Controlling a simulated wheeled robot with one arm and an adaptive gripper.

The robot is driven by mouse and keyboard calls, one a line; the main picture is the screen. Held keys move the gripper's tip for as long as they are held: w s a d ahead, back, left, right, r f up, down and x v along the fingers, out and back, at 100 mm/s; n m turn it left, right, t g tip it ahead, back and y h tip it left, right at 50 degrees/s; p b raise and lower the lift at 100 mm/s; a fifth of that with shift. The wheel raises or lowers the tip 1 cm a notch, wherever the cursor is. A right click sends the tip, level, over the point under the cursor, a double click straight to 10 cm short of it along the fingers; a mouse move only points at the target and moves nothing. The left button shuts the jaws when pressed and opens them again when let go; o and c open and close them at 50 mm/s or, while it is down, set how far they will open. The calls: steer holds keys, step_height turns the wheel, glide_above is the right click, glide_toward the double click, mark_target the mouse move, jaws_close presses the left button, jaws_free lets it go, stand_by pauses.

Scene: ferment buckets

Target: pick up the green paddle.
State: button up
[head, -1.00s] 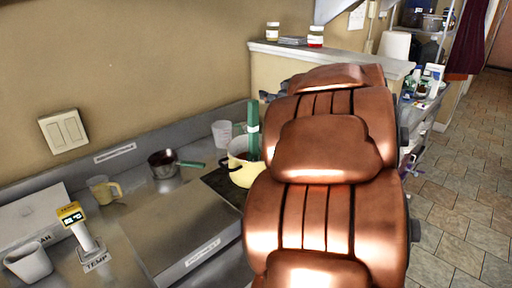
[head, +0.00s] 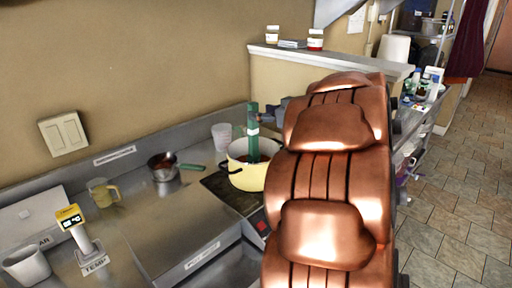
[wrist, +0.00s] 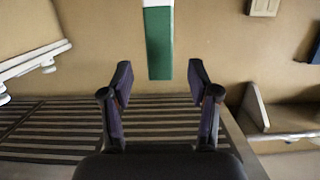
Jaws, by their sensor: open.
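The green paddle (head: 253,128) stands upright in a yellow pot (head: 262,174) on the counter, its lower end inside the pot. A light band crosses its shaft. In the wrist view, the green paddle (wrist: 159,45) shows ahead at the top middle, green with a white band. My gripper (wrist: 160,82) is open and empty, with its two fingers on either side of the line below the paddle. The paddle's visible lower end appears just above the gap between the fingertips. In the head view, my arm mostly hides the gripper, just right of the paddle.
A saucepan (head: 163,167), a clear cup (head: 222,137) and a yellow-handled jug (head: 101,191) stand on the counter left of the pot. A yellow-topped TEMP device (head: 80,233) is at the front left. Jars stand on the ledge behind my arm.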

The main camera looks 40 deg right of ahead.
steer(key=x, duration=0.4)
steer(key=shift+w+f, duration=0.15)
steer(key=shift+f, duration=0.1)
jaws_close()
stand_by(0.4)
steer(key=shift+p, duration=0.3)
